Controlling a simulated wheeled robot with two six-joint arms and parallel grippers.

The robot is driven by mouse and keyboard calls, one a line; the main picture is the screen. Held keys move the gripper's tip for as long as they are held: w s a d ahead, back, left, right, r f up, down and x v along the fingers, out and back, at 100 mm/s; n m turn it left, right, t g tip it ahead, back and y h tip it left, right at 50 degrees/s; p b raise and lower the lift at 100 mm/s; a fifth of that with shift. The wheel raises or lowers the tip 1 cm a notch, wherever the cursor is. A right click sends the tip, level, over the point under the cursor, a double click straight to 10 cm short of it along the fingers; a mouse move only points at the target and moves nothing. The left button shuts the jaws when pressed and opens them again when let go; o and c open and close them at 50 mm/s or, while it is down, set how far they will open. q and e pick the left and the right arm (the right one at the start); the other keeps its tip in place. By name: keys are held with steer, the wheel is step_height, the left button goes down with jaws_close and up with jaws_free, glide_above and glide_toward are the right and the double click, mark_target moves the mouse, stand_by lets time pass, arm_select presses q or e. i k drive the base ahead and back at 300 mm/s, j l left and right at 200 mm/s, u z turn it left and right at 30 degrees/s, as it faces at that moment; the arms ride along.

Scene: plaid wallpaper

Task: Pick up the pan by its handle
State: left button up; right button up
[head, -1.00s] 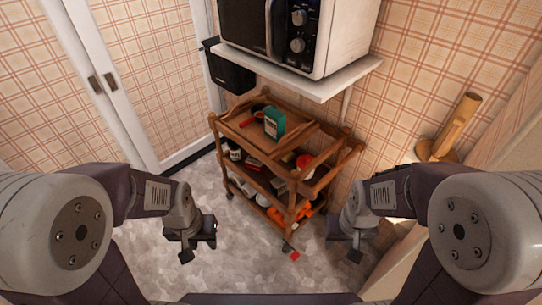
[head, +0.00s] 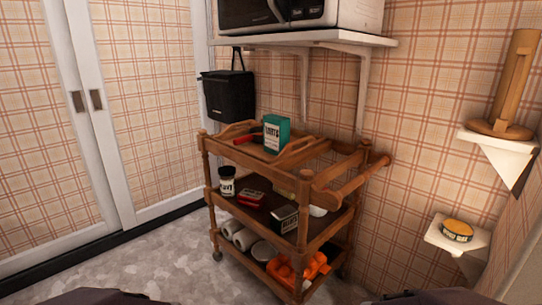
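No pan shows clearly in the head view. A thin red item (head: 247,138) lies on the top tier of the wooden trolley (head: 318,199), partly behind the tray's edge and beside a teal box (head: 276,134). I cannot tell whether it is a pan's handle. Neither of my grippers is in view; only dark parts of my arms show along the bottom edge.
The trolley's middle tier holds a dark jar (head: 227,181) and tins; its bottom tier holds white rolls and an orange item (head: 312,266). A microwave (head: 290,14) sits on a shelf above. Grey floor (head: 165,265) is clear at left.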

mark_target(259, 139)
steer(key=i+j+z, duration=0.15)
steer(key=j, duration=0.15)
steer(key=i+j+z, duration=0.1)
steer(key=j, duration=0.25)
steer(key=i+j+z, duration=0.15)
steer(key=j, duration=0.15)
steer(key=i+j+z, duration=0.1)
steer(key=j, duration=0.25)
